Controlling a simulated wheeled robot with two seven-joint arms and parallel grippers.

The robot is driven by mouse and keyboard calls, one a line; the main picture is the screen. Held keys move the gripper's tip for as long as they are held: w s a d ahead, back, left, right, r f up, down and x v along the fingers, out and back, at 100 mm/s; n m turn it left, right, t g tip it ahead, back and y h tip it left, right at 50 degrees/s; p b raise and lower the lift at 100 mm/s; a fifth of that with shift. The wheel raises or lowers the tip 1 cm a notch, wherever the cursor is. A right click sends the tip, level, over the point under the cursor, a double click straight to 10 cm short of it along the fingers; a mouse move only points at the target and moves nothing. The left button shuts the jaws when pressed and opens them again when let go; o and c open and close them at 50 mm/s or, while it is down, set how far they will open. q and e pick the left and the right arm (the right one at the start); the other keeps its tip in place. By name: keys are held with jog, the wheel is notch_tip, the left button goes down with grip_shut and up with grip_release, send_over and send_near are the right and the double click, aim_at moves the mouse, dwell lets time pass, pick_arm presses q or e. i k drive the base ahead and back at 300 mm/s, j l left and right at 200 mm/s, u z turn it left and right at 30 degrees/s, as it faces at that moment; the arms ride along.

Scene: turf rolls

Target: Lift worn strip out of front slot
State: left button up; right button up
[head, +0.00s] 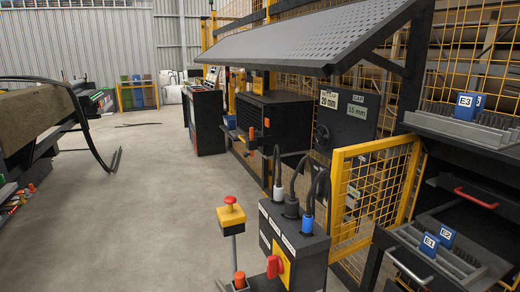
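Neither of my grippers shows in the head view. At the lower right, an open rack (476,268) with grey slotted bars holds two blue tags, E1 (429,243) in front and E2 (447,235) just behind. A higher slotted rack (460,118) at the right edge carries a blue tag E3 (465,104), with another blue piece close behind it. I cannot tell which piece, if any, is the worn strip, or which slot is the front one.
A dark control box (290,250) with cables and a red knob stands in front of a yellow mesh gate (375,190). A red-topped button post (231,215) stands beside it. A brown slab (45,113) on a dark frame is at left. The grey floor between is mostly clear.

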aim_at(430, 245)
jog(key=z, duration=1.25)
